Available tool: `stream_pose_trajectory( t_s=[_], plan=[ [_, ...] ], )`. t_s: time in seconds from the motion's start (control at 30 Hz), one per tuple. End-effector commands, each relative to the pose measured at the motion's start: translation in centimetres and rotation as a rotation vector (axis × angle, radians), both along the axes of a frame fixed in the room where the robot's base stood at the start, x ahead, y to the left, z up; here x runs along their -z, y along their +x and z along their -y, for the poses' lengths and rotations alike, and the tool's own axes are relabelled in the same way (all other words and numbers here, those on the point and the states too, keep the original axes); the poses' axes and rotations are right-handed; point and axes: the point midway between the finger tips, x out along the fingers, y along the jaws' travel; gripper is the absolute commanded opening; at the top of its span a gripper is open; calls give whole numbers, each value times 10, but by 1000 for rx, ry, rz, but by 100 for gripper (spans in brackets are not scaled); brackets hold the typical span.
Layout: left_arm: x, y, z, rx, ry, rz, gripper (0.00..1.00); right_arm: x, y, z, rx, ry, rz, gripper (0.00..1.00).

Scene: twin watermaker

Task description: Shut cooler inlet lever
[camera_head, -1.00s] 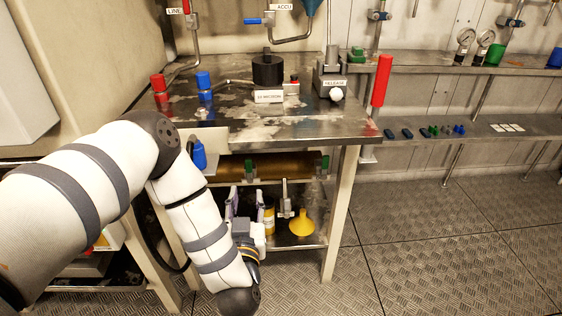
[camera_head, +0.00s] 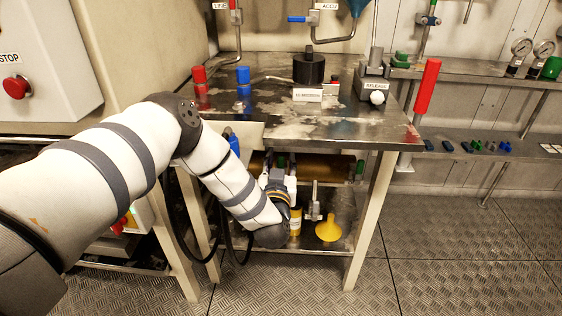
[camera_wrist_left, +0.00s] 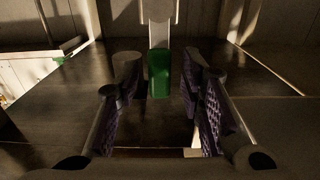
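A brass-coloured cylinder (camera_head: 318,166) lies under the steel bench. It carries two green-handled levers, a left one (camera_head: 281,160) and a right one (camera_head: 360,168); I can read no label that tells which is the cooler inlet. My left gripper (camera_head: 278,174) is under the bench, just in front of the left green lever. In the left wrist view a green handle (camera_wrist_left: 159,73) hangs down from a metal stem, centred between the far ends of my two open, purple-padded fingers. I cannot tell whether the fingers touch it. My right gripper is out of view.
The bench top (camera_head: 300,130) is above my forearm. The lower shelf holds a yellow funnel (camera_head: 328,228) and a yellow container (camera_head: 295,222); a metal-handled valve (camera_head: 314,202) is to the right of my gripper. A pale bench leg (camera_head: 370,220) stands right of these.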

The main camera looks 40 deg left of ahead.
Motion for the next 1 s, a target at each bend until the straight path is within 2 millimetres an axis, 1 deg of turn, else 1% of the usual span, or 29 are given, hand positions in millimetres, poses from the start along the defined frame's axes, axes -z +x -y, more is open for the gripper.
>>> stream_pose_trajectory(
  t_s=[0.03, 0.07, 0.1, 0.2, 0.63, 0.77, 1.0],
  plan=[
    [0, 0, 0, 0, 0, 0, 35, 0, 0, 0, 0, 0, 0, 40],
    [0, 0, 0, 0, 0, 0, 28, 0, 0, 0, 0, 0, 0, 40],
    [0, 0, 0, 0, 0, 0, 19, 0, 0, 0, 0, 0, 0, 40],
    [0, 0, 0, 0, 0, 0, 0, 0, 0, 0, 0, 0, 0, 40],
    [0, 1, 3, 2, 32, -20, 0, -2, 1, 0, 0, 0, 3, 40],
    [-1, 3, 7, 2, 91, -53, 0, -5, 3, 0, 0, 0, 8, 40],
    [1, 9, 17, 4, 262, -157, 0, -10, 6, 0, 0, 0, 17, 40]
  ],
)
